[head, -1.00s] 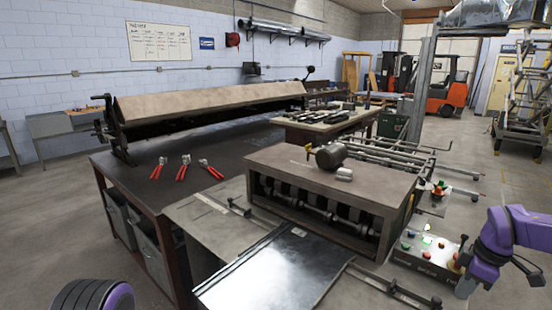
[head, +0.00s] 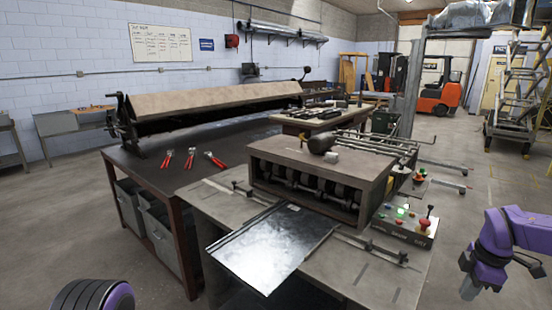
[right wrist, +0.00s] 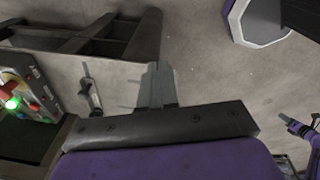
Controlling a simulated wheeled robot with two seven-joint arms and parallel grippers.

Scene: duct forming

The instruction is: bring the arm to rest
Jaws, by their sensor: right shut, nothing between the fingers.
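My right arm comes in at the right edge of the head view. Its gripper (head: 468,289) points down over the floor, right of the workbench and apart from it. In the right wrist view its fingers (right wrist: 156,88) are together, with nothing between them. The control box (head: 405,228), with coloured buttons and a lit green light, sits on the bench corner to the left of the gripper. It also shows at the left edge of the right wrist view (right wrist: 36,88). My left gripper is not in view.
A metal sheet (head: 268,248) sticks out from the front of the roller machine (head: 318,166) over the bench's near side. Several red-handled tools (head: 191,158) lie on the dark table. Open concrete floor (head: 470,215) surrounds the right arm. An orange forklift (head: 440,95) stands far back.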

